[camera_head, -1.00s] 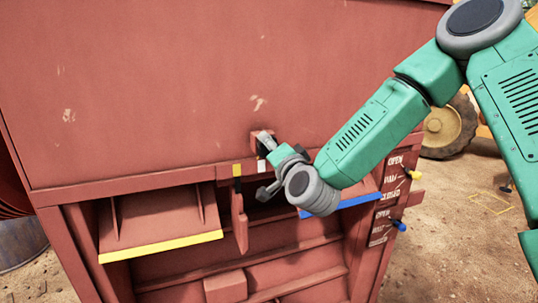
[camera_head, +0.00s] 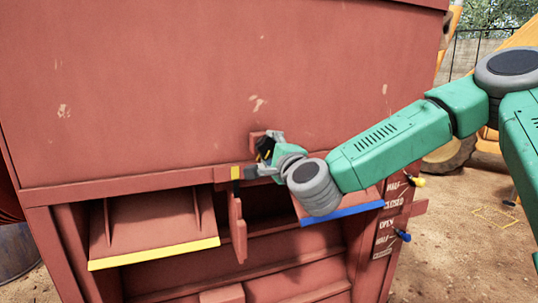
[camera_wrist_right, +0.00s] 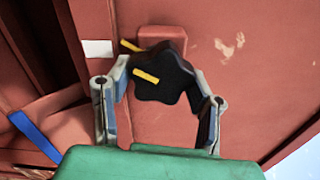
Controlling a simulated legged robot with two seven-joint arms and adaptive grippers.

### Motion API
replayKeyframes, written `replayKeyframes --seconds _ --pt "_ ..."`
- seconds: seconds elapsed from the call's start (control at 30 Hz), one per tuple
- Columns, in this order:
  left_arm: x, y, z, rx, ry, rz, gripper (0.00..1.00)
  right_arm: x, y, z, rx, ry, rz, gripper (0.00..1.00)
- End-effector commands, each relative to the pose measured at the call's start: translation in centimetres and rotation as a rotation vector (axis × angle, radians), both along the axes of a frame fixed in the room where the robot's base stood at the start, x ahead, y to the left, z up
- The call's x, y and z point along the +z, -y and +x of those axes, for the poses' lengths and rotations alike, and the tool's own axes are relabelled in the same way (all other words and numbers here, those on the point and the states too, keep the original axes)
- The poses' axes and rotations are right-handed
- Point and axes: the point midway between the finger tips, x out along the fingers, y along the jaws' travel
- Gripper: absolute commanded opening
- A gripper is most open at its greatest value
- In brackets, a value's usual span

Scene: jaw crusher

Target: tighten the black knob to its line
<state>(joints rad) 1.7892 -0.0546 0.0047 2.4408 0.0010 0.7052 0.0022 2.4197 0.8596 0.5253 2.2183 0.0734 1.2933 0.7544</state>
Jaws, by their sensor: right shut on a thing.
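The black knob (camera_wrist_right: 172,82) has a lobed rim and stands out from a small red block on the red machine wall. It also shows in the head view (camera_head: 264,147), partly covered by my gripper. A yellow mark (camera_wrist_right: 146,76) lies on the knob's face. A second yellow mark (camera_wrist_right: 130,46) sits beside the knob's upper left edge, apart from the first. My right gripper (camera_wrist_right: 160,80) has a finger on each side of the knob and is shut on it. It also shows at the knob in the head view (camera_head: 268,152). My left gripper is not in view.
Below the knob are a yellow-edged flap (camera_head: 155,253), a blue-edged flap (camera_head: 342,214) and a hanging red lever (camera_head: 238,228). Yellow and blue handles (camera_head: 403,235) stick out beside labels at the right. The wall above the knob is clear.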

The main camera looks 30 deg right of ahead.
Motion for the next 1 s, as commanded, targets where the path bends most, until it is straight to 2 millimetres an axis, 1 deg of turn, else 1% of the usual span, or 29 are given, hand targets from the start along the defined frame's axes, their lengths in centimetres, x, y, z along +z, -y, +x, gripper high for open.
replayKeyframes --seconds 0.03,0.57,0.6,0.63,0.67,0.9,1.0 --pt "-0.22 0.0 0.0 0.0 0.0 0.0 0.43 -0.85 0.11 -0.17 -0.002 -0.015 0.014 0.18" --pt "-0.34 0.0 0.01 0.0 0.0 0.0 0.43 -1.01 0.11 -0.18 -0.002 -0.014 0.037 0.18" --pt "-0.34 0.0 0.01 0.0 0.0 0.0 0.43 -1.03 0.11 -0.19 -0.002 -0.015 0.036 0.5" --pt "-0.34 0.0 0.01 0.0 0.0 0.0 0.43 -1.03 0.1 -0.19 -0.002 -0.015 0.036 0.61" --pt "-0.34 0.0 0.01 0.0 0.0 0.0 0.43 -1.0 0.09 -0.18 -0.002 -0.014 0.036 0.68" --pt "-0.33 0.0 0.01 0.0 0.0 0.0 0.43 -0.56 0.05 -0.08 -0.001 -0.004 0.036 0.68" --pt "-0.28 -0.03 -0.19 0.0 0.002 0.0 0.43 -0.45 -0.1 -0.52 -0.001 -0.002 0.035 0.68"
